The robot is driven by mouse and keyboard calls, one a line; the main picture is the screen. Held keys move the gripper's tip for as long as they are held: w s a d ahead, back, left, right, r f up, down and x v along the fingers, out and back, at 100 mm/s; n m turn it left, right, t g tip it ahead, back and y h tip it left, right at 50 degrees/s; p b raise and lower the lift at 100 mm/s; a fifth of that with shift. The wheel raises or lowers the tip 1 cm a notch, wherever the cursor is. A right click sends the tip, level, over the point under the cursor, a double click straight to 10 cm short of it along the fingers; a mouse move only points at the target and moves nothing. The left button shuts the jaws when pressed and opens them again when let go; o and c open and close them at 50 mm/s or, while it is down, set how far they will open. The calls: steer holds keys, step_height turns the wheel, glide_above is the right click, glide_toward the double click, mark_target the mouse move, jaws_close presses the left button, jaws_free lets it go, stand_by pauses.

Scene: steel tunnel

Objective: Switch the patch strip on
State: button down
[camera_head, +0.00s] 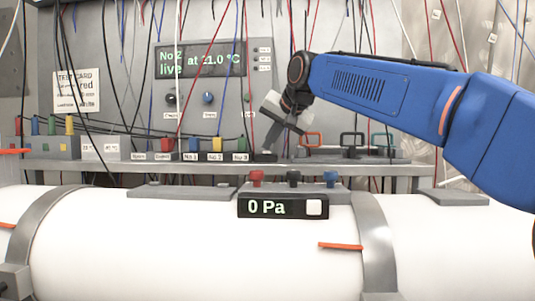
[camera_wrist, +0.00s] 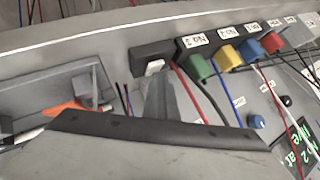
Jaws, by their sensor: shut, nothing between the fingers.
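The patch strip (camera_head: 203,156) lies along the shelf below the panel, with red, blue, yellow and green plugs over its labels. The strip also shows in the wrist view (camera_wrist: 210,88). In the wrist view, a black switch block with a white rocker (camera_wrist: 154,66) sits at its end beside the green plug (camera_wrist: 200,66). My gripper (camera_head: 269,150) is shut and empty, pointing down at the strip's right end. In the wrist view its fingertips (camera_wrist: 158,88) appear close to the rocker; I cannot tell whether they touch. The rocker is hidden in the head view.
A panel screen (camera_head: 199,62) reads "No 2 live at 21.0 °C". A rack with red, black and green handles (camera_head: 352,153) stands right of my gripper. Many cables hang around it. A white pipe (camera_head: 150,240) with a "0 Pa" meter (camera_head: 282,207) runs in front.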

mark_target(269, 152)
steer(key=shift+a+f, duration=0.1)
steer(key=shift+f, duration=0.05)
steer(key=shift+a+r, duration=0.1)
steer(key=shift+r, duration=0.5)
steer(key=shift+s+r, duration=0.2)
steer(key=shift+r, duration=0.85)
steer(key=shift+s+r, duration=0.15)
steer(key=shift+r, duration=0.9)
